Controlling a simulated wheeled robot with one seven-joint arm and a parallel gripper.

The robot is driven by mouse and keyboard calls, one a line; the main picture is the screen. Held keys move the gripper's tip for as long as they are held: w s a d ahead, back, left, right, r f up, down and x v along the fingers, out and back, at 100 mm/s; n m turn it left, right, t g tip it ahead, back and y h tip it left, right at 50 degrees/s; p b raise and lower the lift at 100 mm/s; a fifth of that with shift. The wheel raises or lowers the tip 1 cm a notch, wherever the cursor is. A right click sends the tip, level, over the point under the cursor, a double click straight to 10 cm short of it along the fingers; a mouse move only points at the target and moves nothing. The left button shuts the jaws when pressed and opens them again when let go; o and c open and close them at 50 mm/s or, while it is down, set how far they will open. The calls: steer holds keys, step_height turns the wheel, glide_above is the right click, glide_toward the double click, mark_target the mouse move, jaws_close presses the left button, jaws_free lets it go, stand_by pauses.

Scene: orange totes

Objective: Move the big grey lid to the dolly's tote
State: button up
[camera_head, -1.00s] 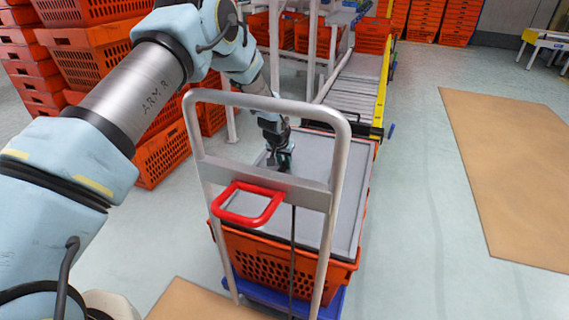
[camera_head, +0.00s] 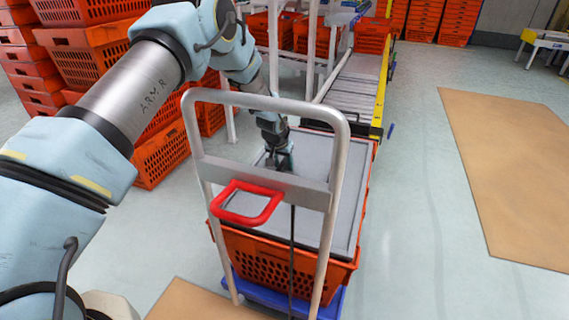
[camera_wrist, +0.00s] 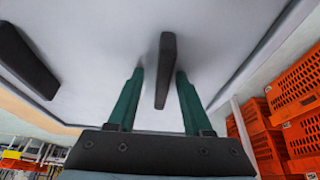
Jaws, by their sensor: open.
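The big grey lid (camera_head: 310,155) lies on the orange tote (camera_head: 265,268) on the blue dolly, seen past the dolly's upright frame (camera_head: 250,102). In the wrist view the lid's pale surface (camera_wrist: 100,30) fills most of the picture. My gripper (camera_head: 280,160) is down at the lid's far left part. In the wrist view my gripper (camera_wrist: 159,75) is open, with one green finger on each side of a dark handle bar (camera_wrist: 165,55). There are visible gaps between bar and fingers. A second dark bar (camera_wrist: 25,62) is at the left.
The dolly's red handle (camera_head: 222,205) and metal crossbar stand between the head camera and my gripper. Stacked orange totes (camera_head: 85,65) are at the left. A roller conveyor (camera_head: 357,88) with a yellow side lies beyond the dolly.

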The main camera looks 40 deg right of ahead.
steer(key=v, duration=1)
steer(key=shift+s+r, duration=0.1)
steer(key=shift+r, duration=0.25)
steer(key=w+a+r+n+y, duration=0.1)
steer(key=w+a+r+n, duration=0.15)
steer(key=a, duration=0.65)
steer(key=w+a+r+n, duration=0.15)
steer(key=a+r, duration=0.25)
steer(key=a, duration=0.6)
steer(key=w+a+r+n+y, duration=0.1)
steer(key=w+a+r, duration=0.15)
steer(key=a, duration=0.65)
steer(key=s+a+r+n, duration=0.2)
steer(key=s+a, duration=0.2)
steer(key=a, duration=0.3)
steer(key=s+a+r+n+y, duration=0.1)
steer(key=s+a, duration=0.3)
steer(key=a, duration=0.4)
steer(key=s+a+r+n, duration=0.2)
steer(key=s+a, duration=0.2)
steer(key=a, duration=0.3)
steer(key=w+p+v, duration=0.1)
steer(key=p+v, duration=1.4)
steer(key=p, duration=0.1)
steer(key=shift+w+a+r+g, duration=0.2)
steer(key=shift+w+r+g, duration=0.05)
steer(key=shift+r+g, duration=0.2)
